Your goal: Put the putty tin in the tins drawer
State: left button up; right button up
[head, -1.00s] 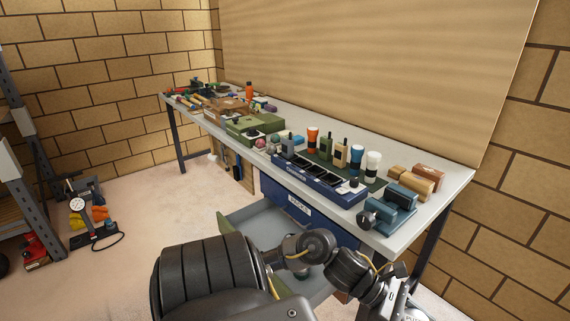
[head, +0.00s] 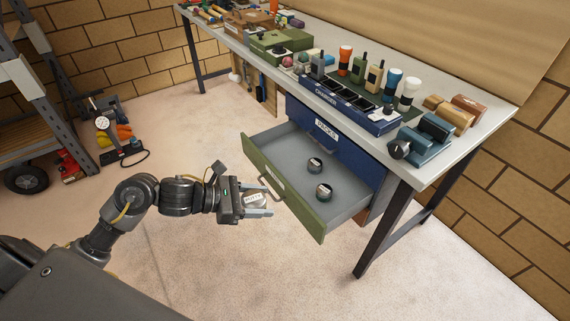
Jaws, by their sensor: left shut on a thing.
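The putty tin (head: 254,199), a small grey tin with a white label, is between the fingers of my left gripper (head: 266,205). The gripper is shut on it and hides part of it. The open drawer (head: 297,202) has a green front with a handle and a pale label too small to read. Two dark round tins with pale labels, one farther back (head: 315,165) and one nearer (head: 323,192), stand on its grey floor. My left gripper and the tin are outside the drawer, just in front of its green front and handle. My right gripper is not in view.
A shut blue drawer (head: 318,128) with a white label is above the open one. The grey workbench (head: 497,112) carries a blue charger (head: 345,100), radios, torches and boxes. A bench leg (head: 384,232) stands right of the drawer. Much of the drawer floor is bare.

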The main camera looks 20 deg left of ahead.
aim_at(283, 155)
jog(key=i, duration=0.9)
